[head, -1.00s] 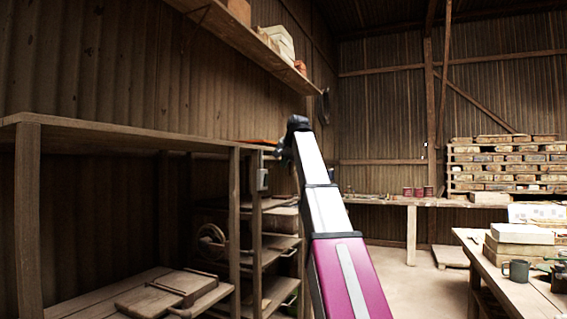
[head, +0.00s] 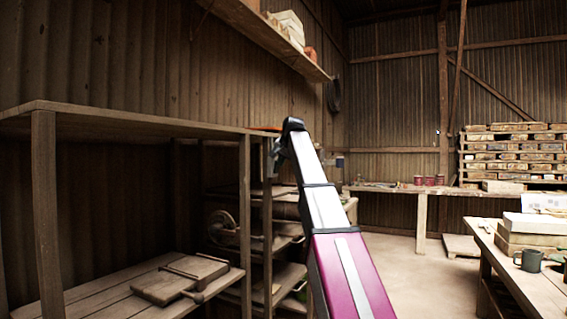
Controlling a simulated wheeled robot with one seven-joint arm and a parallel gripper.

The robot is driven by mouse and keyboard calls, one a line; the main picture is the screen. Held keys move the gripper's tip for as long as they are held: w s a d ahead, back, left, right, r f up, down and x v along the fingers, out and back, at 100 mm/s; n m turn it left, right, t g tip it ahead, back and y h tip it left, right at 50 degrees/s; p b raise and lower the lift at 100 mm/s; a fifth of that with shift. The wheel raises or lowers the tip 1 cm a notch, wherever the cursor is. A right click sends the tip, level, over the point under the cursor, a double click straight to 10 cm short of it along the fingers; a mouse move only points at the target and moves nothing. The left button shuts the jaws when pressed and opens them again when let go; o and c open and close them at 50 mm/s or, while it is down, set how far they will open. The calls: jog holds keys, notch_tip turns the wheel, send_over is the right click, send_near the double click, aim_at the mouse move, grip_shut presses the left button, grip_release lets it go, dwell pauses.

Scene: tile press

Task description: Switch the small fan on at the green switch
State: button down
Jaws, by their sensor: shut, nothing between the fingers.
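My arm rises from the bottom of the head view to a dark elbow, and my gripper (head: 274,160) shows small and dark just left of it, at the front post of the wooden rack (head: 246,215). The gripper is shut and empty, partly lost against the dark background. I cannot make out the green switch. A dark round object (head: 334,94) hangs near the far corner under the wall shelf; I cannot tell whether it is the small fan. Whether my gripper touches the post cannot be told.
A board with a clamp (head: 180,280) lies on the rack's lower shelf. A wall shelf (head: 270,40) runs above. The floor (head: 430,275) between is clear.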

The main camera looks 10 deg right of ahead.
jog(key=shift+w+a+r+g+h, duration=0.15)
jog(key=shift+w+a+g+h, duration=0.1)
jog(key=shift+a+g+h, duration=0.1)
jog(key=shift+r, duration=0.15)
jog(key=shift+r, duration=0.65)
jog(key=shift+s+d, duration=0.1)
